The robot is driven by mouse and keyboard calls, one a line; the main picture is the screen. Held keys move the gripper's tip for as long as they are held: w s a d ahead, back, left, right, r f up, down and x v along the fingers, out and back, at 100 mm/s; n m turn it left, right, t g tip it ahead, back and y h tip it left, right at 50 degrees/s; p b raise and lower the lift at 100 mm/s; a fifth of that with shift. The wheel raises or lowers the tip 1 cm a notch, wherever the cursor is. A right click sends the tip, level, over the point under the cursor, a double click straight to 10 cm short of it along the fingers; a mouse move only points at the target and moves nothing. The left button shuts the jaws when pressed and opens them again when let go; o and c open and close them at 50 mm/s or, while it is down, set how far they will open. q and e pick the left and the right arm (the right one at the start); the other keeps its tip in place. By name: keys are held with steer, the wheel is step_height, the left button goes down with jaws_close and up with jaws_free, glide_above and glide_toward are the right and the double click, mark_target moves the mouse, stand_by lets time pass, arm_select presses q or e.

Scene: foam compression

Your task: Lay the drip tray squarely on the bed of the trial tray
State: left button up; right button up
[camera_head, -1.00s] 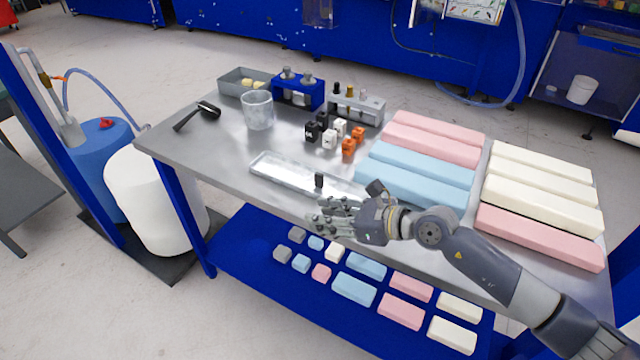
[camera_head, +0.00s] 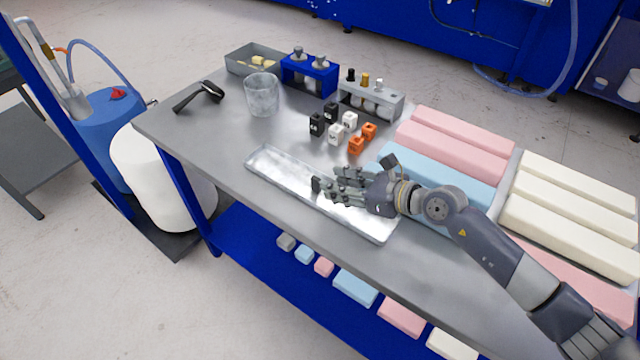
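A long, shallow, shiny metal tray (camera_head: 275,168) lies near the front edge of the steel table, slanting from upper left to lower right. Only this one long tray is clear, and I cannot tell whether it is the drip tray, the trial tray or one set in the other. My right gripper (camera_head: 325,186) is over the tray's middle and hides part of it. Its fingers are spread and point left, with nothing visible between them. I cannot tell whether they touch the tray. My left gripper is not in view.
Small black, white and orange blocks (camera_head: 335,134) stand behind the tray. A clear beaker (camera_head: 262,95), a black handled tool (camera_head: 199,96), a grey bin (camera_head: 238,63) and bottle racks (camera_head: 308,77) stand farther back. Pink (camera_head: 440,148), blue and cream foam bars (camera_head: 570,215) fill the right side.

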mark_target(315, 178)
steer(key=shift+w+a+f, duration=0.15)
steer(key=shift+w+a, duration=0.05)
steer(key=shift+a, duration=0.3)
steer(key=shift+w+a+f, duration=0.1)
steer(key=shift+w+a, duration=0.1)
steer(key=shift+a, duration=0.25)
steer(key=shift+w+a+f, duration=0.1)
steer(key=shift+w+f, duration=0.05)
steer(key=shift+w, duration=0.05)
steer(key=shift+w+a+f+p, duration=0.1)
steer(key=shift+w+f+p, duration=0.05)
steer(key=shift+w+p, duration=0.15)
steer(key=x, duration=0.4)
steer(key=shift+a+f+p, duration=0.1)
steer(key=shift+f+p, duration=0.15)
steer(key=shift+p, duration=0.05)
steer(key=shift+c, duration=0.8)
jaws_close()
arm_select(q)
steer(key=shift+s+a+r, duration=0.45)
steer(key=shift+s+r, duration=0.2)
